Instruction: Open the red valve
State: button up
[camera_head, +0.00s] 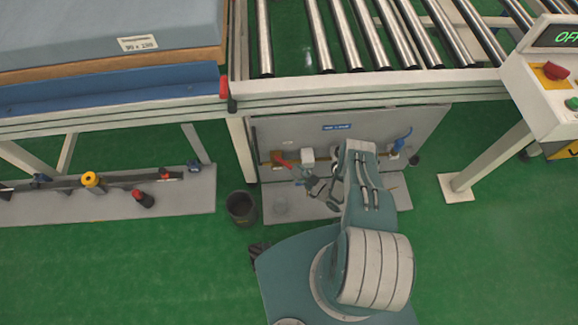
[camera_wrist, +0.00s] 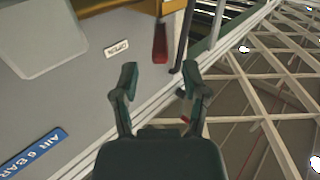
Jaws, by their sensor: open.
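The red valve (camera_head: 280,160) is a small red lever on a brass pipe, on the grey panel (camera_head: 370,128) below the roller conveyor. In the wrist view its red handle (camera_wrist: 160,43) sits just beyond the fingertips, near a small white label that seems to read "OPEN" (camera_wrist: 116,49). My gripper (camera_wrist: 157,82) is open, its two fingers apart with nothing between them. The handle lies ahead of the gap and I see no contact. In the head view my gripper (camera_head: 322,186) is to the right of the red valve, partly hidden by my own arm.
A blue valve handle (camera_head: 403,138) is at the panel's right. A blue "AIR 6 BAR" label (camera_wrist: 32,153) is on the panel. A dark bin (camera_head: 241,208) stands on the green floor at left. Conveyor legs flank the panel. A control box (camera_head: 552,80) is at right.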

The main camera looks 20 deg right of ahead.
jog(key=v, duration=0.6)
jog(key=shift+s+d, duration=0.2)
jog(key=shift+s, duration=0.1)
